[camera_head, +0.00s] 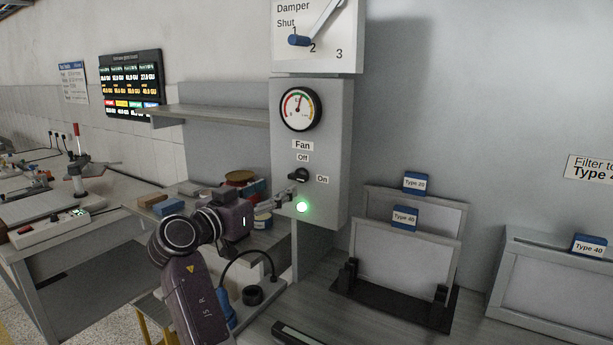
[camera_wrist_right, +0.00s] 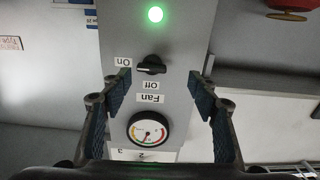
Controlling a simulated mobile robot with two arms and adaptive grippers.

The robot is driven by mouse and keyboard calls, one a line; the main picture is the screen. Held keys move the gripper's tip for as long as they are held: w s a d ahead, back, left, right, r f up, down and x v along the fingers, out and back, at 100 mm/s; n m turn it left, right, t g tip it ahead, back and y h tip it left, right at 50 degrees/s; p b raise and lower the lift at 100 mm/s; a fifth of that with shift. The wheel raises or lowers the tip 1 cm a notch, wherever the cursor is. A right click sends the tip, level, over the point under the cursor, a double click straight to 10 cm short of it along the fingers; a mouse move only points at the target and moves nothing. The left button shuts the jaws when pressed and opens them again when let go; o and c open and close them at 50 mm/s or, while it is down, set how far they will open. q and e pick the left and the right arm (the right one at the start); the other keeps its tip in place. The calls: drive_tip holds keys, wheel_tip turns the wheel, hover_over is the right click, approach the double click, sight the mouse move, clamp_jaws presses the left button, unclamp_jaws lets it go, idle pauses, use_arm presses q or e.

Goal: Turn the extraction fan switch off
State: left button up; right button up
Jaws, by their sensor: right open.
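The fan switch (camera_head: 299,175) is a black rotary knob on a grey panel (camera_head: 330,150), with an "Off" label above it and an "On" label to its right. It also shows in the upside-down right wrist view (camera_wrist_right: 152,66), where its pale mark points toward "On". A green lamp (camera_head: 302,207) glows below the switch. My right gripper (camera_head: 286,198) is open and empty, just in front of the panel, lower left of the knob. In the wrist view its two fingers (camera_wrist_right: 160,95) stand apart either side of the panel, with the knob beyond them. My left gripper is out of view.
A round gauge (camera_head: 300,109) and a damper lever (camera_head: 315,25) sit above the switch. A shelf (camera_head: 215,115) juts out left of the panel. Filter frames with blue tags (camera_head: 405,255) stand at the right. Boxes and tins crowd the bench behind my right arm.

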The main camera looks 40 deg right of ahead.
sight(295, 177)
drive_tip(key=shift+m, duration=0.3)
drive_tip(key=d, duration=0.1)
drive_tip(key=d+r+p, duration=0.1)
drive_tip(key=d, duration=0.1)
drive_tip(key=d+p, duration=0.1)
drive_tip(key=shift+d+r, duration=0.25)
drive_tip(key=shift+r, duration=0.1)
drive_tip(key=shift+w+d+f+p, duration=0.25)
drive_tip(key=shift+w+d+p, duration=0.35)
drive_tip(key=shift+d, duration=0.35)
drive_tip(key=shift+w+d, duration=0.1)
drive_tip(key=shift+d, duration=0.05)
drive_tip(key=c, duration=0.5)
drive_tip(key=shift+c, duration=1.1)
drive_tip(key=c, duration=0.4)
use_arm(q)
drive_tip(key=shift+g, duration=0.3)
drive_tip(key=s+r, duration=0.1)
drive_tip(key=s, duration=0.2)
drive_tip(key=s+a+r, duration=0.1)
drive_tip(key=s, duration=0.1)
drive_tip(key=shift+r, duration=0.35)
use_arm(e)
drive_tip(key=shift+c, duration=0.2)
